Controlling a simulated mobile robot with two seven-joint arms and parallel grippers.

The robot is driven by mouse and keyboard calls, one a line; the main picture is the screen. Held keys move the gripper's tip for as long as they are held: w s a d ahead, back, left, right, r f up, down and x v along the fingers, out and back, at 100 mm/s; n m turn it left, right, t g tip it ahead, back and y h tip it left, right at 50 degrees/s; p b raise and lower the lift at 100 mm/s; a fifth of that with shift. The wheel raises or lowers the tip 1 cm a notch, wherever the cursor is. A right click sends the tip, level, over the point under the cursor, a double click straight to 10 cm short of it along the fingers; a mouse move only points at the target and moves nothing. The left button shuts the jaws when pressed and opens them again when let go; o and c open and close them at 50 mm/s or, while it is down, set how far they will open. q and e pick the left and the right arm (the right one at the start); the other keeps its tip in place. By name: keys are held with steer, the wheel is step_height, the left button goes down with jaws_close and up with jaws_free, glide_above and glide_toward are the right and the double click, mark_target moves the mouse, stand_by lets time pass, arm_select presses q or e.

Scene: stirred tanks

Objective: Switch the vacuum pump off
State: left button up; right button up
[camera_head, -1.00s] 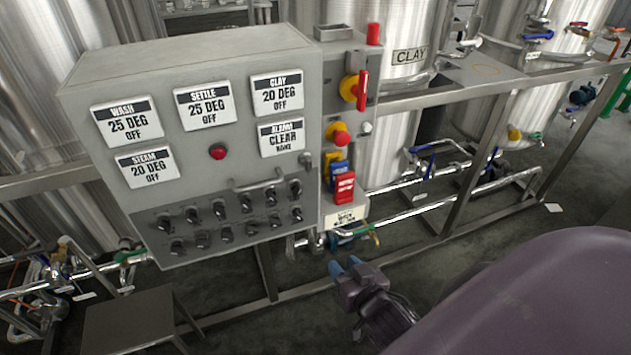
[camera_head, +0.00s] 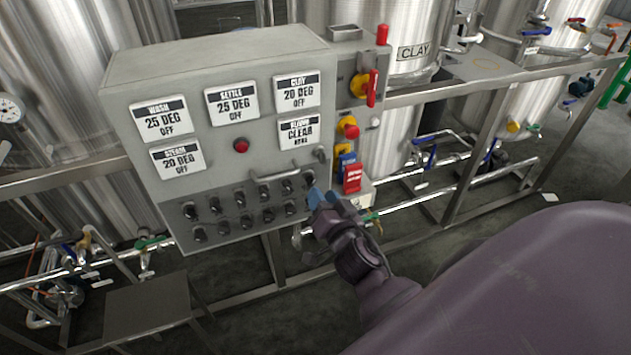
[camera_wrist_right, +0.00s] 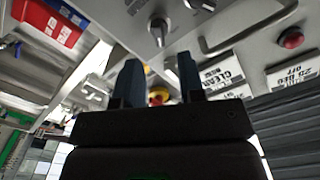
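A grey control panel (camera_head: 130,80) carries two rows of black rotary knobs along its lower front, one of them a lower-row knob (camera_head: 267,215). The knob labels are too small to read, so I cannot tell which one is the vacuum pump's. My right gripper (camera_head: 317,197) is in front of the panel's lower right corner, at the right end of the knob rows. In the right wrist view my gripper (camera_wrist_right: 160,80) has its two blue fingers apart with nothing held. A knob (camera_wrist_right: 158,32) shows just beyond the fingertips, apart from them. My left gripper is not in view.
A narrow side panel with a red-handled yellow switch (camera_head: 363,86), a red push button (camera_head: 351,131) and a red box (camera_head: 352,178) stands right of the knobs. A bar handle (camera_head: 275,173) projects above them. A steel frame (camera_head: 467,170) stands right.

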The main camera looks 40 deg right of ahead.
mark_target(314, 181)
steer(key=shift+x, duration=2.5)
jaws_close()
